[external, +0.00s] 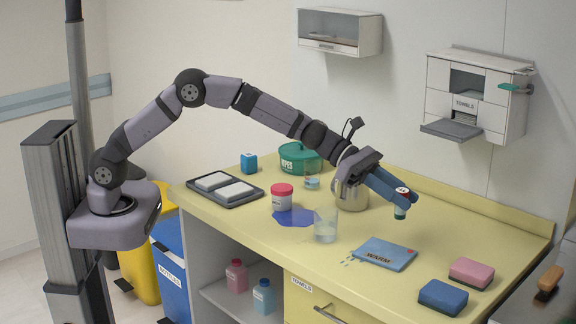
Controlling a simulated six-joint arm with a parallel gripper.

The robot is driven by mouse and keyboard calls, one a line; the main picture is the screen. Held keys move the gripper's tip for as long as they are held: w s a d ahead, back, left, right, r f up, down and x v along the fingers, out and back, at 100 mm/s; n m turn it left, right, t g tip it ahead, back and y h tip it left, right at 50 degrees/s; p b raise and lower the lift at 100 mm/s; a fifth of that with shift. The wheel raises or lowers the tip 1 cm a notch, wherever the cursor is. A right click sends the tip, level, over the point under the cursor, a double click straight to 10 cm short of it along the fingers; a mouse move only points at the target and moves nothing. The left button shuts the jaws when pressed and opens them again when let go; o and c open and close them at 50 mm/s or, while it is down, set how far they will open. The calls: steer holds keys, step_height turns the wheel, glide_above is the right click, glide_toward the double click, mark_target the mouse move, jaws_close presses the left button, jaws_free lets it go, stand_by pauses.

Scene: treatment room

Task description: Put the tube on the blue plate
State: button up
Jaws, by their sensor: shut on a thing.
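My gripper (401,197) is shut on a small tube (400,211), of which a white and red upper part and a dark green lower end show. The tube is held above the counter, right of the steel pot; the fingers hide part of it. The blue plate (293,218) is a flat, dark blue piece on the counter, left of my gripper. A white jar with a red lid (282,198) stands at its back edge and hides part of it; I cannot tell whether it rests on the plate.
A clear glass (325,226) stands close to the plate's right side. A steel pot (350,196) stands behind my gripper. A blue WARM pack (386,253), pink sponge (471,273) and blue sponge (442,297) lie to the front right. A dark tray (200,194) lies left.

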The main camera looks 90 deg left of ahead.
steer(key=shift+f, duration=5)
steer(key=shift+f, duration=0.15)
steer(key=o, duration=1)
steer(key=shift+r+p, duration=0.2)
steer(key=shift+p, duration=0.1)
steer(key=b+v, duration=0.3)
steer(key=v, duration=0.9)
